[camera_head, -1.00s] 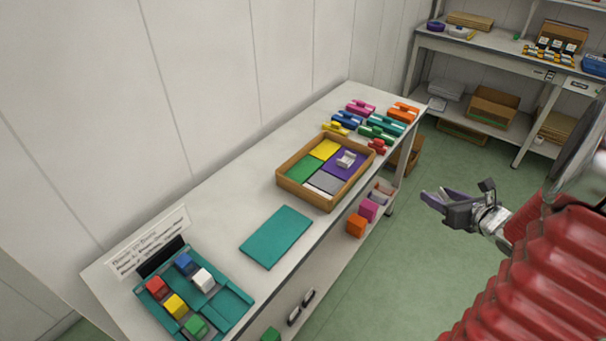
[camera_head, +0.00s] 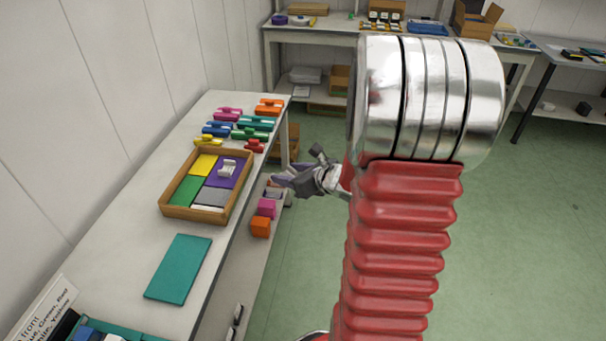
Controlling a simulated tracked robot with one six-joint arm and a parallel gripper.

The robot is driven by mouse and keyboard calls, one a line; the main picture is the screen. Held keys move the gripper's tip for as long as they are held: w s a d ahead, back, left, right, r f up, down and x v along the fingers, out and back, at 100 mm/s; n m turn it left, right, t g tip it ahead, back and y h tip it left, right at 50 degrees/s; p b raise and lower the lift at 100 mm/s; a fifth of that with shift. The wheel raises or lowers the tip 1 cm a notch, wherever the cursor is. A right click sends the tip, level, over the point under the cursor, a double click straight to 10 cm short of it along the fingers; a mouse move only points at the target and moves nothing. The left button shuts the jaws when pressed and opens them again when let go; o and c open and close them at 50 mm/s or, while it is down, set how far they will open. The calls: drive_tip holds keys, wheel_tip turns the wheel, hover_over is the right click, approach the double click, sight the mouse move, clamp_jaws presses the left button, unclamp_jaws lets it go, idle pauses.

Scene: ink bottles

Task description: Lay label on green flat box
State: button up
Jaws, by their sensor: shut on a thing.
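My gripper (camera_head: 284,178) is off the right side of the long table, near its far end. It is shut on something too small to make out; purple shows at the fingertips. I cannot pick out a label for certain. A green flat piece (camera_head: 187,190) lies in the left part of a wooden tray (camera_head: 193,215) on the table. A larger teal flat panel (camera_head: 178,268) lies flat and bare on the table, nearer than the tray. My gripper is apart from both.
The tray also holds yellow (camera_head: 203,164), purple (camera_head: 224,177) and grey (camera_head: 211,197) flat pieces, with a white object (camera_head: 228,168) on the purple one. Several coloured blocks stand behind it. Pink (camera_head: 267,207) and orange (camera_head: 261,227) blocks sit below the table edge.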

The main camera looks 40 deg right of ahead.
drive_tip(key=w+a+n+y, duration=0.1)
drive_tip(key=w+a, duration=0.1)
drive_tip(key=a, duration=1)
drive_tip(key=w+a+r+n+y, duration=0.1)
drive_tip(key=w+a, duration=0.2)
drive_tip(key=a, duration=0.9)
drive_tip(key=shift+w+r+g+y, duration=0.2)
drive_tip(key=shift+r+g+y, duration=0.1)
drive_tip(key=shift+g, duration=0.1)
drive_tip(key=shift+a, duration=0.15)
